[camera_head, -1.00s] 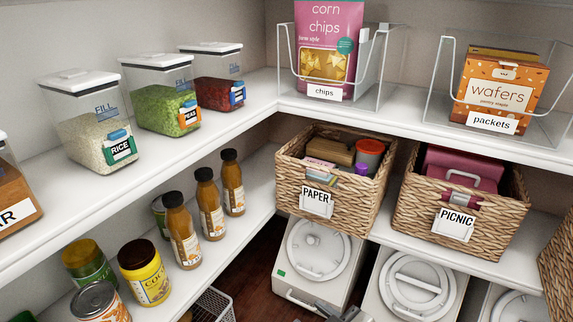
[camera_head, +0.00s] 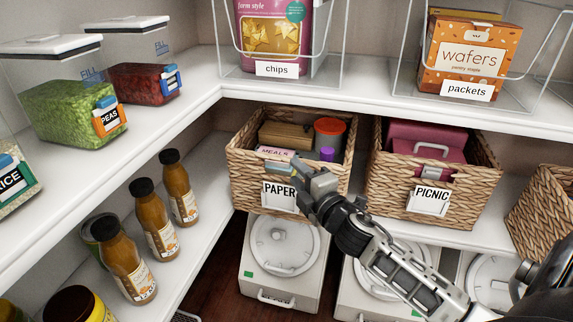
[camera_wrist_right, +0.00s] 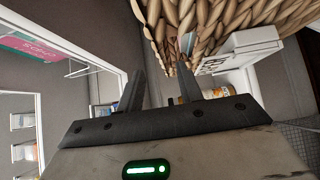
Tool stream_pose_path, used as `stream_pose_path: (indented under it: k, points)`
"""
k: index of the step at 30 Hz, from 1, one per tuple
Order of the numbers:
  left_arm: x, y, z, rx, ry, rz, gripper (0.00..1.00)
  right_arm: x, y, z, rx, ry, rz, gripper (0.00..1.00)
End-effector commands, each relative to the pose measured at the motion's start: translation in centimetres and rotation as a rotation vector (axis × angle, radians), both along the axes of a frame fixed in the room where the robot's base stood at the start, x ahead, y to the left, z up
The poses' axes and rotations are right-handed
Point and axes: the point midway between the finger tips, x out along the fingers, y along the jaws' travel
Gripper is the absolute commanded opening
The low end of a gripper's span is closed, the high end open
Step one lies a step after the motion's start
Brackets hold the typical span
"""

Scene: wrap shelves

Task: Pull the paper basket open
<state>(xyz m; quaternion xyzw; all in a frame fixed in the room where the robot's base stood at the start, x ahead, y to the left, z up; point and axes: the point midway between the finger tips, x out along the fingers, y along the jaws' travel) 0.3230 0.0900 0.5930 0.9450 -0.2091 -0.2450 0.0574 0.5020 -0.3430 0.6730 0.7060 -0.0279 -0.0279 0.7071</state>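The paper basket (camera_head: 242,188) is a woven wicker basket on the middle shelf, with a white PAPER label (camera_head: 277,195) on its front. It holds a tan box, a red-lidded tub and a "MEALS" item. My right gripper (camera_head: 308,176) is at the basket's upper front, just right of the label, and covers part of that face. In the wrist view its two fingers (camera_wrist_right: 160,72) stand apart, with the wicker (camera_wrist_right: 215,22) just beyond them and the label holder (camera_wrist_right: 255,48) to the right. I cannot tell whether they touch the basket. My left gripper is out of view.
The picnic basket (camera_head: 385,190) stands close to the right, and my right arm passes below it. White lidded bins (camera_head: 255,285) stand underneath. The shelf above, with the chips bag (camera_head: 268,25), overhangs the baskets. Sauce bottles (camera_head: 160,225) stand on the left shelf.

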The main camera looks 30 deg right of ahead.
Motion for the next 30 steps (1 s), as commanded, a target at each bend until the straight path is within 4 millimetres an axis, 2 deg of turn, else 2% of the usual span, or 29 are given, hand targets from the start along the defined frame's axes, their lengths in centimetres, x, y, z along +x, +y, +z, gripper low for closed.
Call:
stream_pose_path:
  k: [3,9,21,22,25,26,30]
  points:
    - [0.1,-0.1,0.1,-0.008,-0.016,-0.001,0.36,2.4,-0.2,0.0,-0.001,-0.004,0.000,0.36]
    - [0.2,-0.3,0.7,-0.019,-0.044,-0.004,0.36,4.8,-0.4,0.0,0.000,-0.001,0.000,0.36]
    - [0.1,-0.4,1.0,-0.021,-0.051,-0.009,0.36,5.5,-0.4,0.0,0.001,0.001,0.000,0.36]
    - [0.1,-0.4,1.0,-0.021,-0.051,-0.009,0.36,5.5,-0.4,0.0,0.001,0.001,0.000,0.31]
    - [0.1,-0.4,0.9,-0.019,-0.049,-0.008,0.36,5.5,-0.4,0.0,0.001,0.001,0.000,0.03]
    - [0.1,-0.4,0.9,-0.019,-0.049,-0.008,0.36,5.5,-0.4,0.0,0.001,0.001,0.000,0.00]
    - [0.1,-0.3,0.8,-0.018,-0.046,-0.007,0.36,5.5,-0.4,0.0,0.002,0.001,0.000,0.00]
